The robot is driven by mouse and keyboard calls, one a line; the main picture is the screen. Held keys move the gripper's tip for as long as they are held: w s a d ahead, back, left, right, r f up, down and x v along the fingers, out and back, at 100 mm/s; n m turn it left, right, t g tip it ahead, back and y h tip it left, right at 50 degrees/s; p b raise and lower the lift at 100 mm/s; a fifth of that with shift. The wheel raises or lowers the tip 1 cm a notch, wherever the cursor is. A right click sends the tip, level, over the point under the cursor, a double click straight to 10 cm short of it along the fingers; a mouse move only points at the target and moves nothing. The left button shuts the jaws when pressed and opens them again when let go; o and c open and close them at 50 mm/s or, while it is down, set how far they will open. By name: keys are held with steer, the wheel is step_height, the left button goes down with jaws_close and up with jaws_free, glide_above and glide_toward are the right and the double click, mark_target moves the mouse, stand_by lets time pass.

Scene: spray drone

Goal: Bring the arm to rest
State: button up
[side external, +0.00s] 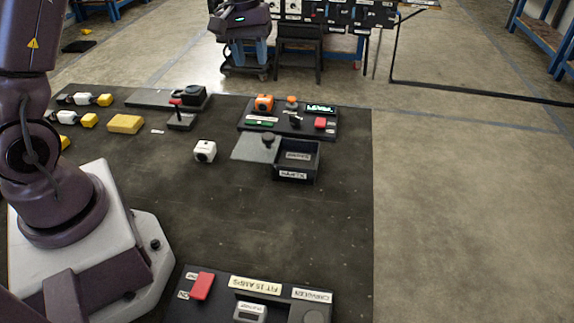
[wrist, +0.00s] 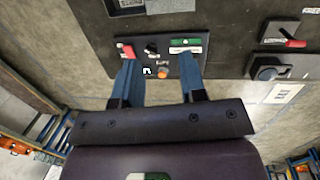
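My gripper (wrist: 160,85) shows only in the wrist view. Its two blue fingers are spread apart with no object visible between them. Beyond the fingertips lies a dark control panel (wrist: 200,62) with a red switch, a black knob, an orange knob and a green label. The fingers overlap the panel in this view; I cannot tell the gap in depth. In the side view my arm rises out of the frame at the top left, so my gripper is out of sight there. The same panel (side external: 245,123) stands at the table's back right.
A black open bin (side external: 297,172) stands before the panel. A white cube (side external: 204,151) and a yellow block (side external: 125,124) lie on the dark table (side external: 310,230). A red-lever switch (side external: 180,119) stands behind. A labelled front panel (side external: 255,302) has a red switch. The middle right is clear.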

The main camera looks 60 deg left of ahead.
steer(key=s+d+r+m+t, duration=0.1)
steer(key=s+d+r+m, duration=0.2)
steer(key=s, duration=0.4)
steer(key=s+d+r+m+t+y, duration=0.1)
steer(key=s+d+r+m+t, duration=0.1)
steer(key=s+d, duration=0.4)
steer(key=s+d+r+m+t, duration=0.2)
steer(key=s+d+r+m, duration=0.2)
steer(key=s+r, duration=0.2)
steer(key=shift+s+d+y, duration=0.15)
steer(key=shift+s+y, duration=0.25)
steer(key=shift+s, duration=0.4)
